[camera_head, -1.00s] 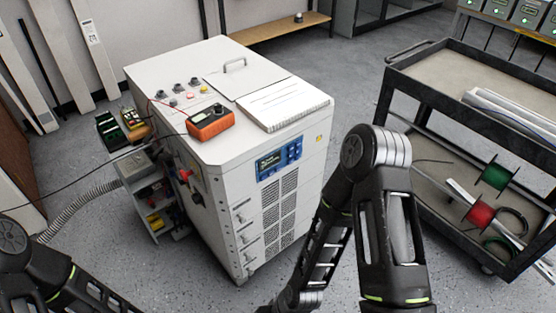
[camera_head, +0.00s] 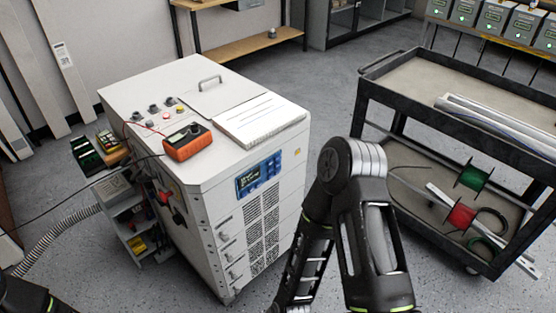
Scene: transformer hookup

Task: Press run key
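A white cabinet (camera_head: 185,225) stands left of centre. On its front face, near the top, is a blue control panel (camera_head: 259,174) with a small dark display and several keys. The keys are too small to read, so I cannot tell which one is the run key. My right arm rises at the lower centre, to the right of the cabinet front, and its gripper is out of the frame. Only a small piece of my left arm shows at the lower left corner. Its gripper is not visible.
An orange meter (camera_head: 187,142) with leads and a white notebook (camera_head: 260,121) lie on the cabinet top. A dark cart (camera_head: 377,93) with a green spool (camera_head: 473,176) and a red spool (camera_head: 461,215) stands at the right. A grey hose (camera_head: 52,240) runs along the floor at left.

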